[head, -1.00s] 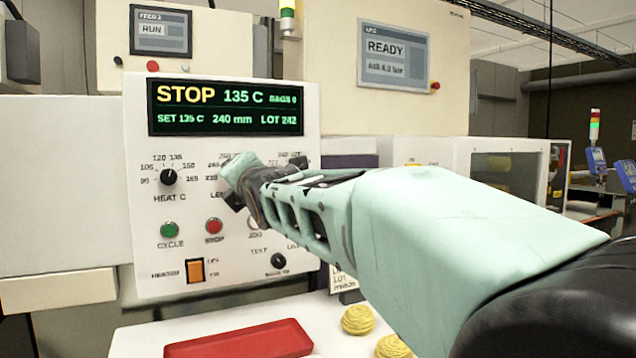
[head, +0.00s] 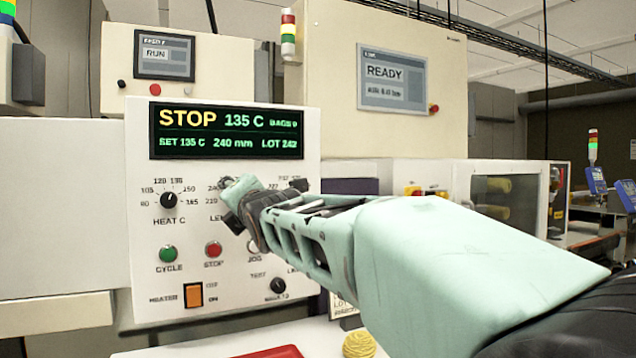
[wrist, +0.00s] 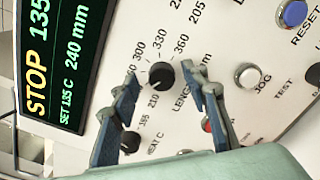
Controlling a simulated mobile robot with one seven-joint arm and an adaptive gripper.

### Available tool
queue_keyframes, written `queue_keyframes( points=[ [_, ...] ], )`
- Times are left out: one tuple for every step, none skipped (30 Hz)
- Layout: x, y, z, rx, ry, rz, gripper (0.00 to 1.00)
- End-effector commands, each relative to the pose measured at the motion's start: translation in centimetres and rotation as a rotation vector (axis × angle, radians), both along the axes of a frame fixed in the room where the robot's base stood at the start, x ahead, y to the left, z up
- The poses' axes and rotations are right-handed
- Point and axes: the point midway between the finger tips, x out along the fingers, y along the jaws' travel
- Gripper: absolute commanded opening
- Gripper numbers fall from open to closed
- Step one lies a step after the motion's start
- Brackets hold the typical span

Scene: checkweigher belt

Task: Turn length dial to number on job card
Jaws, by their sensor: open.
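The length dial (wrist: 160,74), a black round knob with numbers printed around it, is on the white control panel in the wrist view. My gripper (wrist: 162,78) is open, with one fingertip on either side of the dial; I cannot tell whether they touch it. In the head view my gripper (head: 237,204) covers the dial and much of its scale. The display (head: 227,131) reads STOP, 135 C, SET 135 C, 240 mm. A card with LOT printed on it (head: 343,305) shows below the panel, mostly hidden by my arm; its number is unreadable.
The heat dial (head: 168,200), green cycle button (head: 168,254), red stop button (head: 213,250), orange heater switch (head: 193,295) and test knob (head: 278,286) surround the dial. A white jog button (wrist: 247,75) is close to one finger. A red tray (head: 265,352) and yellow ball (head: 359,344) lie below.

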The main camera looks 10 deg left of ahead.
Motion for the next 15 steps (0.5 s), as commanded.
queue_keyframes(
  points=[
    [0.1,-0.1,0.2,-0.001,-0.001,-0.001,0.42],
    [0.0,-0.1,0.4,0.000,-0.002,0.000,0.42],
    [0.1,-0.1,0.7,0.000,-0.002,-0.001,0.42],
    [0.1,-0.1,1.0,0.000,-0.002,-0.001,0.42],
    [0.1,-0.1,1.3,0.000,-0.002,-0.001,0.42],
    [0.1,-0.1,1.6,0.001,-0.003,-0.002,0.42],
    [0.1,-0.2,2.0,0.001,-0.003,-0.002,0.42],
    [0.1,-0.2,2.4,0.001,-0.003,-0.002,0.42],
    [0.1,-0.2,2.7,0.002,-0.004,-0.004,0.42],
    [0.1,-0.2,2.8,0.001,-0.003,-0.002,0.42],
    [0.1,-0.1,3.0,0.001,-0.004,-0.002,0.42],
    [0.1,-0.1,3.3,0.001,-0.004,-0.002,0.42],
    [0.0,0.0,3.5,0.001,-0.004,0.000,0.42],
    [0.0,-0.1,3.7,0.003,-0.004,0.000,0.42],
    [0.0,0.0,4.0,0.003,-0.005,0.000,0.42]
  ],
)
